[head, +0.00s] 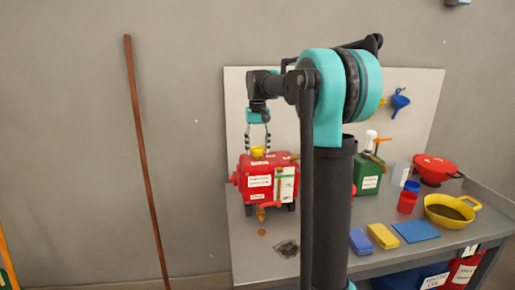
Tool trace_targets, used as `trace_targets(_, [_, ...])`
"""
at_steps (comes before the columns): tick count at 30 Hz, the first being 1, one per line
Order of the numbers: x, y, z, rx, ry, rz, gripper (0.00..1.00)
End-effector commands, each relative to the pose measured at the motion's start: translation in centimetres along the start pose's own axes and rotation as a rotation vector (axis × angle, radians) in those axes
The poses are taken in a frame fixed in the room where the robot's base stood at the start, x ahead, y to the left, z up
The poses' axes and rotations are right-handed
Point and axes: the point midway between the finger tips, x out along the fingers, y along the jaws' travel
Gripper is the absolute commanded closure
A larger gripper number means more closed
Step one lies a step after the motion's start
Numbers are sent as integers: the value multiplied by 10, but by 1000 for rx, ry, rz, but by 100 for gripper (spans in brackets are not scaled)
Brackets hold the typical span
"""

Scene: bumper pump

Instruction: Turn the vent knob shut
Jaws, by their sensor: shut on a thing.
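The red pump (256,171) with white labels stands on the left part of the grey workbench. A yellow knob (258,153) sits on its top and looks like the vent knob. My gripper (258,148) points straight down over the pump, its two dark fingers on either side of the yellow knob. It is shut on that knob. The labels are too small to read, and the knob's turn angle cannot be told. A small brass tap (262,213) hangs at the pump's lower front.
My arm hides the bench's middle. Right of it stand a green can (367,178), red cup (407,203), yellow pan (452,222) and red pot (434,168). A blue cloth (416,231) and a yellow block (383,236) lie in front. A dark stain (287,248) marks the bench.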

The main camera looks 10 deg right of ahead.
Motion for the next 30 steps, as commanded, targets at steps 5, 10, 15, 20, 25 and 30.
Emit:
trace_targets(5, [0,0,0,5,1,0,79])
trace_targets(10, [0,0,0,5,1,0,80])
trace_targets(15, [0,0,0,5,1,0,35])
trace_targets(20, [0,0,0,4,0,0,29])
trace_targets(25, [0,0,0,4,0,0,29])
trace_targets(30, [-13,0,0,4,0,0,29])
